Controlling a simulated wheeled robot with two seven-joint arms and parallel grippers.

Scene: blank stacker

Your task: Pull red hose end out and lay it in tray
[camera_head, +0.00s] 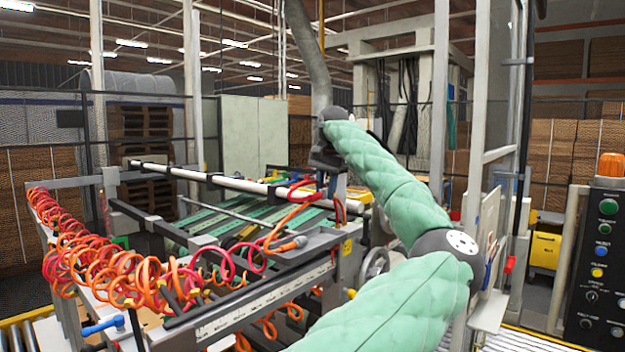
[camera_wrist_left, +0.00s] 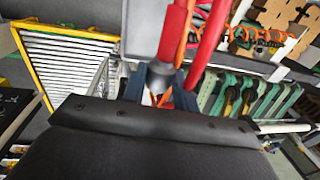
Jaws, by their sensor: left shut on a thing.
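My left gripper (camera_head: 332,190) hangs over the far right side of the machine, fingers pointing down. In the left wrist view its blue-grey fingers (camera_wrist_left: 160,90) are shut around the dark grey fitting of the red hose end (camera_wrist_left: 161,74). Red hose (camera_wrist_left: 176,30) rises from that fitting. In the head view a bit of red hose (camera_head: 341,211) shows beside the fingers. The grey tray (camera_head: 322,240) sits below and in front of the gripper on the machine's near rail. An orange hose end (camera_head: 290,244) with a grey fitting lies at the tray. My right gripper is not in view.
Coiled red and orange hoses (camera_head: 130,265) crowd the left and front of the machine. A long white bar (camera_head: 235,184) runs across behind the tray. A control panel (camera_head: 600,260) stands at the right, and a post (camera_head: 478,130) rises beside my arm.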

